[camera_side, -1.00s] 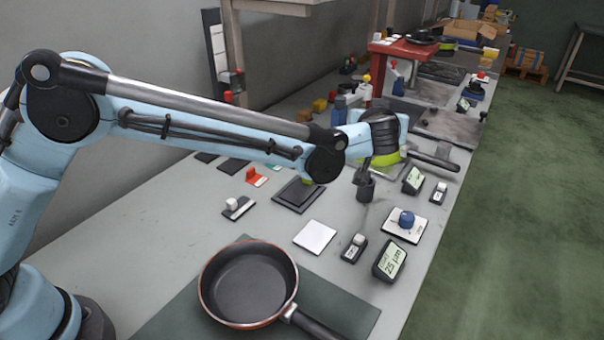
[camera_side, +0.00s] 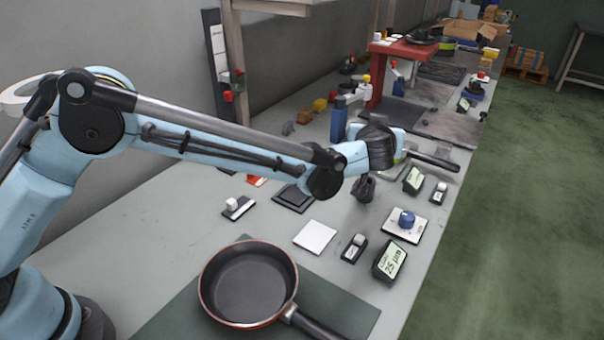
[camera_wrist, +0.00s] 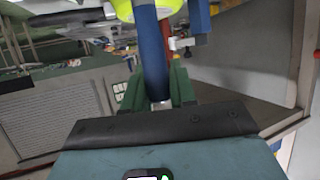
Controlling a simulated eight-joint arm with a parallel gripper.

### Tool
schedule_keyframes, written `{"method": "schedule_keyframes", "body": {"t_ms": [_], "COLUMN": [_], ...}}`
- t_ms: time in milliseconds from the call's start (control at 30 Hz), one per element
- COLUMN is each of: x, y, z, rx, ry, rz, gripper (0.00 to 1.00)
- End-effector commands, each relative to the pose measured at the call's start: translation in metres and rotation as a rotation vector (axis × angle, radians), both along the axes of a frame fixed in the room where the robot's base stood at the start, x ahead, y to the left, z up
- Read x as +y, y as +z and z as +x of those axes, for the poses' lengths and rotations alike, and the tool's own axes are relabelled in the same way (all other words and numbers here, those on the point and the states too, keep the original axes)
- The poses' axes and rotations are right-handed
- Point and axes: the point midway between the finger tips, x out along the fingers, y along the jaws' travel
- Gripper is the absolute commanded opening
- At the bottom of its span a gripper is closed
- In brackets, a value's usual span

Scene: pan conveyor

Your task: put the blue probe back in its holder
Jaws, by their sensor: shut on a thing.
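In the wrist view the blue probe (camera_wrist: 152,50) is a dark blue rod with a pale metal end. It stands between the green fingers of my gripper (camera_wrist: 160,90), which are shut on it. In the side view my gripper's dark body (camera_side: 380,146) is over the bench, and its fingers and the probe are hard to make out there. A small dark cup-like stand (camera_side: 363,189) is just below it, partly covered. It may be the holder, but I cannot tell. I cannot tell whether the probe touches it.
A frying pan (camera_side: 248,286) lies on a dark mat in front. A white plate with a blue knob (camera_side: 407,219), small displays (camera_side: 389,261) and a white square (camera_side: 315,235) lie nearby. A blue post (camera_side: 338,122) stands behind my gripper.

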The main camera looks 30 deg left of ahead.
Motion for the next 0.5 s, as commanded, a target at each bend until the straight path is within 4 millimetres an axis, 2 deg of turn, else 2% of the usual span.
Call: {"method": "schedule_keyframes", "body": {"t_ms": [200, 500], "x": [0.000, 0.000], "y": [-0.015, -0.022], "z": [0.000, 0.000], "rx": [0.000, 0.000], "ry": [0.000, 0.000], "rz": [0.000, 0.000], "gripper": [0.00, 0.00]}}
